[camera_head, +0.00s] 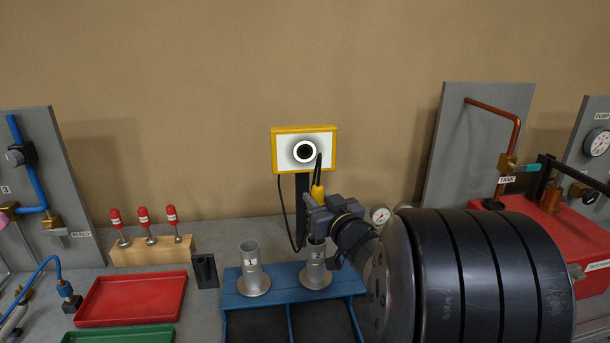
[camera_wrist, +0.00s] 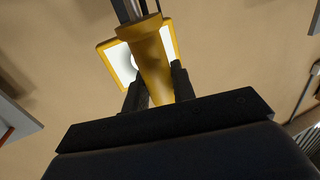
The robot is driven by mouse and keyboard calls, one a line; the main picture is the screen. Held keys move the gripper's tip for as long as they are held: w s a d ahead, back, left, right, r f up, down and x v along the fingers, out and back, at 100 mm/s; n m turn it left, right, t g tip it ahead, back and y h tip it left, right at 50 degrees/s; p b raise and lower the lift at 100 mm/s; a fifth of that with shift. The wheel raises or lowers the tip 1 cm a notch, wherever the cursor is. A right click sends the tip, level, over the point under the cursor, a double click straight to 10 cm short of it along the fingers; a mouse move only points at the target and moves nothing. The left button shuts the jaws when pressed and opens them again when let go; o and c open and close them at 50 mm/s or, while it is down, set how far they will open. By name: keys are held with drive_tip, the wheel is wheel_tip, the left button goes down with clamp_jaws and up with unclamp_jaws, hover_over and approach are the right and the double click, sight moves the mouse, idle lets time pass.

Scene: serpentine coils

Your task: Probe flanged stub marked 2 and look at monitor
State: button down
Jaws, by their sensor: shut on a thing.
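My gripper (camera_head: 320,205) is shut on a yellow probe (camera_head: 317,190), which it holds upright over the right flanged stub (camera_head: 315,275). The gripper hides part of that stub's mouth, so I cannot tell how deep the probe sits. In the wrist view the yellow probe (camera_wrist: 152,65) stands between the two dark fingers. A second flanged stub (camera_head: 252,275) stands open to the left. Both stubs bear small white labels, too small to read surely.
Both stubs stand on a blue rack (camera_head: 285,292). A black holder (camera_head: 205,271), a wooden block (camera_head: 135,255) with red-handled tools and a red tray (camera_head: 130,300) lie left. A black cable loops beside the monitor post. A red box (camera_head: 590,250) stands right.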

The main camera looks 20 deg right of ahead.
sight(318, 186)
drive_tip(key=shift+r, duration=0.1)
drive_tip(key=shift+r+p, duration=2.8)
drive_tip(key=shift+r, duration=0.15)
